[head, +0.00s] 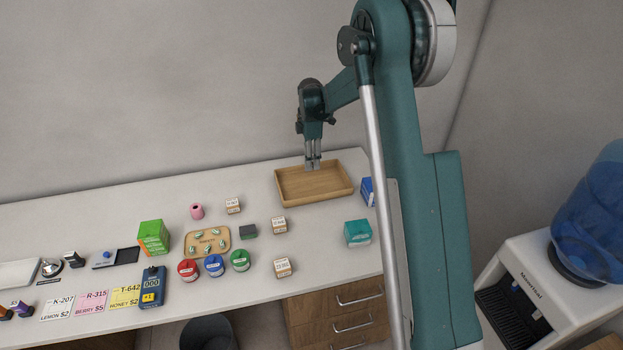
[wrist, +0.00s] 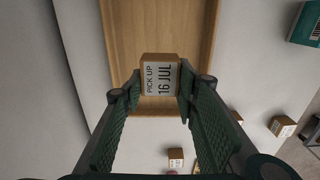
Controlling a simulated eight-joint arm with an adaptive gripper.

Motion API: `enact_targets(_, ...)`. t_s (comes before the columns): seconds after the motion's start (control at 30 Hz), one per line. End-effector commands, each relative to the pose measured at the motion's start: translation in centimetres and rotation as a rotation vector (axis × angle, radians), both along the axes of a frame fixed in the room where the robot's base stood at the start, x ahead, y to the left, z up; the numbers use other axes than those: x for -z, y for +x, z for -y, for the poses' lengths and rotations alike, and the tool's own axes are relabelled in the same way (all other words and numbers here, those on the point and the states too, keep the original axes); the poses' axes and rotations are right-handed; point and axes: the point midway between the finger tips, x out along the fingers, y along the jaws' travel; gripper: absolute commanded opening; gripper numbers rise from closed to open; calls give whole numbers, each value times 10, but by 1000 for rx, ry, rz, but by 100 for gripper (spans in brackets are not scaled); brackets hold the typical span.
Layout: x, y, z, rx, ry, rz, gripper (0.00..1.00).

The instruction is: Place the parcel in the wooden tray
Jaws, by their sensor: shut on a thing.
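The parcel (wrist: 160,78), a small brown box with a white label reading "PICK UP 16 JUL", is between my fingertips in the wrist view. My gripper (wrist: 160,85) is shut on its two sides. The wooden tray (wrist: 118,40) lies behind and below the parcel in that view. In the head view, my gripper (head: 313,167) points down over the back part of the tray (head: 318,198), near the counter's far right corner. I cannot make out the parcel between the fingers there, nor tell its exact height above the tray floor.
Similar small parcels stand on the counter (head: 233,205) (head: 279,225) (head: 283,267). A blue box (head: 367,191) is right of the tray and a teal box (head: 357,233) in front. A patterned board (head: 220,233) and coloured jars (head: 214,265) are further left. The tray looks otherwise empty.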

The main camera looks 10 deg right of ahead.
Motion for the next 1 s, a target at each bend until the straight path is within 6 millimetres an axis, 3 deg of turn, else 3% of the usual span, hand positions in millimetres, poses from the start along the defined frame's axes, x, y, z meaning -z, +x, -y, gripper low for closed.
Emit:
enact_targets(0.4,51,0,0,0,0,0,17)
enact_targets(0.83,56,0,0,0,0,0,17)
enact_targets(1.0,69,0,0,0,0,0,17)
